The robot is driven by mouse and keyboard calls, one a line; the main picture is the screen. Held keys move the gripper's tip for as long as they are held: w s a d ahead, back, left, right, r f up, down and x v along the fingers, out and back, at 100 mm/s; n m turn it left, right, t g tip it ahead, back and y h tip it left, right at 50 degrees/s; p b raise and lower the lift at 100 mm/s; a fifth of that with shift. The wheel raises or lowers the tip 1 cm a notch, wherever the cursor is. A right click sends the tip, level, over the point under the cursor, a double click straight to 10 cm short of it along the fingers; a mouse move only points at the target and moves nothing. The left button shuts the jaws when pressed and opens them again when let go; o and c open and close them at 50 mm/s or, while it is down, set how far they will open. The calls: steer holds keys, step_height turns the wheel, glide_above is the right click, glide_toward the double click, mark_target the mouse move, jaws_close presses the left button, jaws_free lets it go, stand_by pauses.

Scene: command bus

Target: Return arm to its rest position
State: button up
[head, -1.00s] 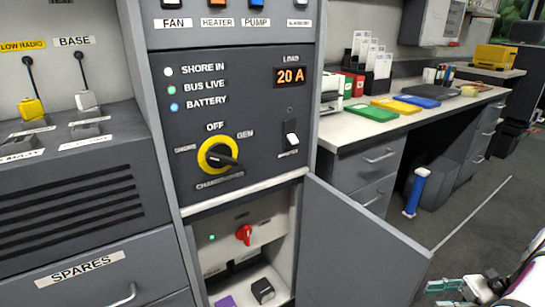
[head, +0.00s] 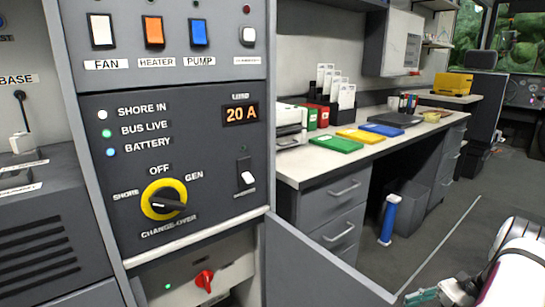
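My arm (head: 522,268), with a white link and a dark joint, shows at the lower right edge. My gripper (head: 432,294) is only partly in view at the bottom edge, as small teal and grey parts. Its fingertips are too small and cut off to tell whether it is open or shut. No held thing shows. It appears in front of the floor, to the right of the open cabinet door (head: 315,270).
The power panel (head: 100,180) has a yellow-ringed change-over knob (head: 164,200) and a "20 A" display (head: 241,114). Below it, a red knob (head: 204,279) shows in the open cabinet. A desk (head: 300,170) holds coloured folders. A blue cylinder (head: 389,220) stands on the floor.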

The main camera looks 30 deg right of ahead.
steer(key=w+a+r+n+g+h, duration=0.1)
steer(key=w+a+r+n+g, duration=0.25)
steer(key=r, duration=0.35)
steer(key=w+a+r+n+g+h, duration=0.25)
steer(key=w+a+r, duration=0.2)
steer(key=r, duration=0.25)
steer(key=w+a+r+n+g+h, duration=0.2)
steer(key=a+r+n+g+h, duration=0.15)
steer(key=a+r, duration=0.8)
steer(key=s+a+r+n+h, duration=0.3)
steer(key=s+a, duration=0.1)
steer(key=a, duration=0.3)
steer(key=s+a+r+n+h, duration=0.3)
steer(key=a, duration=0.4)
steer(key=s+a+f+n+t+h, duration=0.2)
steer(key=s+a+n, duration=0.1)
steer(key=s, duration=0.3)
steer(key=s+a+f+n+t+h, duration=0.1)
steer(key=s+a+n+t, duration=0.15)
steer(key=s, duration=0.35)
step_height(320, 180, up, 36)
steer(key=t+p, duration=0.3)
steer(key=p, duration=3.1)
steer(key=shift+d+n+t+p, duration=0.3)
steer(key=shift+d+n, duration=0.05)
steer(key=shift+n, duration=0.05)
steer(key=shift+o, duration=0.4)
